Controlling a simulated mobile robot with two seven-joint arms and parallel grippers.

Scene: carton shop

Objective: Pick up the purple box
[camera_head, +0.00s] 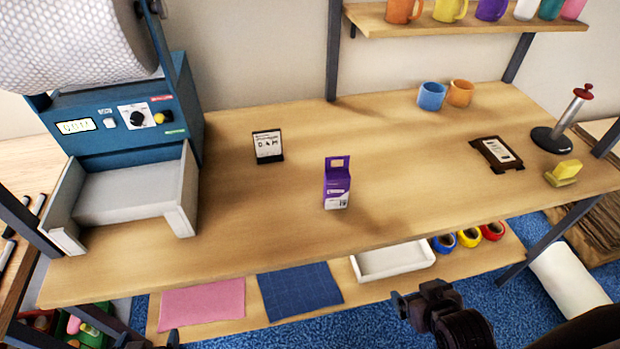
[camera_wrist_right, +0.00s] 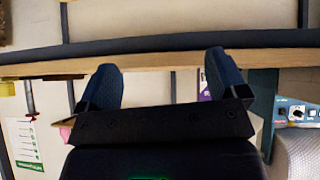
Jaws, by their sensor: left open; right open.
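The purple box (camera_head: 337,184) stands upright near the middle of the wooden table (camera_head: 290,223). It has a white lower part and a hang tab with a slot on top. My right gripper (camera_head: 424,299) is in front of the table's front edge, low and to the right of the box, apart from it. In the right wrist view my right gripper (camera_wrist_right: 163,85) is open and empty, and a purple patch shows behind one finger. My left gripper (camera_head: 147,340) just shows at the bottom edge of the head view, far from the box. It is open.
A blue machine (camera_head: 128,135) with a grey tray stands at the left. A small black sign (camera_head: 268,146) stands left of the box. Blue (camera_head: 431,96) and orange (camera_head: 460,93) cups are at the back right. A lower shelf holds a white tray (camera_head: 393,261). The table around the box is clear.

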